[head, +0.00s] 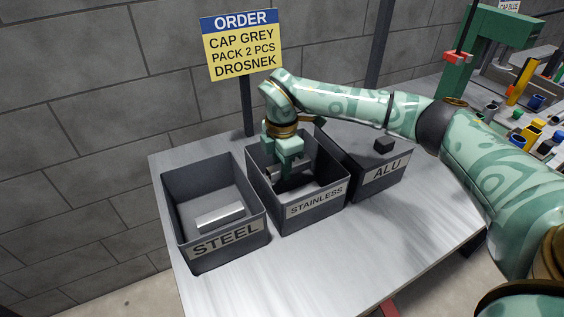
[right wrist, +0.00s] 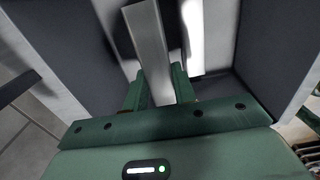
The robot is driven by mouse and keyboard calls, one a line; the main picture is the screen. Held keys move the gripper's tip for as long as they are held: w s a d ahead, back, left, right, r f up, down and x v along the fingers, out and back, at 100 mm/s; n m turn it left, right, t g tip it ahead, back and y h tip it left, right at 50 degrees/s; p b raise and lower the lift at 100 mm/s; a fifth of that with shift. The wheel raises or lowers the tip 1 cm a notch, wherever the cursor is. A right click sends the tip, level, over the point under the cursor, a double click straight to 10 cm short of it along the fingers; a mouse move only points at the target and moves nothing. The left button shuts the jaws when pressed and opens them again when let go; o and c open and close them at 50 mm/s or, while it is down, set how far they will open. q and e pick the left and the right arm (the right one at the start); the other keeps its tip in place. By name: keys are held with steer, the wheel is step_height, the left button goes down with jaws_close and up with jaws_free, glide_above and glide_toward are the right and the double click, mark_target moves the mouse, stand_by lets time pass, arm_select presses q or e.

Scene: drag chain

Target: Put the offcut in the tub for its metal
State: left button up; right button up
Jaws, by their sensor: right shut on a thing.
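My right gripper (head: 289,178) points down inside the tub labelled STAINLESS (head: 316,202), the middle one of three. It is shut on the offcut, a straight grey metal bar that shows in the right wrist view (right wrist: 147,38); the fingers (right wrist: 160,88) are on either side of it. In the head view the gripper and tub wall hide much of the bar, and I cannot tell whether it touches the floor. The tub labelled STEEL (head: 225,241) is on the left and holds a light metal bar (head: 220,217). The tub labelled ALU (head: 386,172) is on the right. My left gripper is not in view.
The tubs stand on a grey metal table (head: 330,260), clear in front. A blue and yellow order sign (head: 241,45) stands behind on a dark post. A small dark block (head: 384,145) shows by the ALU tub. Coloured parts (head: 530,135) crowd the far right.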

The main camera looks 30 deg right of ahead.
steer(key=o, duration=1.1)
steer(key=shift+f, duration=0.1)
steer(key=shift+c, duration=0.2)
steer(key=shift+r, duration=0.2)
arm_select(q)
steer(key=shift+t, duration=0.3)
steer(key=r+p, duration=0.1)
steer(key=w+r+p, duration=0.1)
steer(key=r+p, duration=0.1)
steer(key=p, duration=0.1)
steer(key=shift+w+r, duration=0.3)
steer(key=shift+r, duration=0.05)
arm_select(e)
step_height(320, 180, up, 13)
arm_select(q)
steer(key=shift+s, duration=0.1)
arm_select(e)
steer(key=shift+f, duration=0.15)
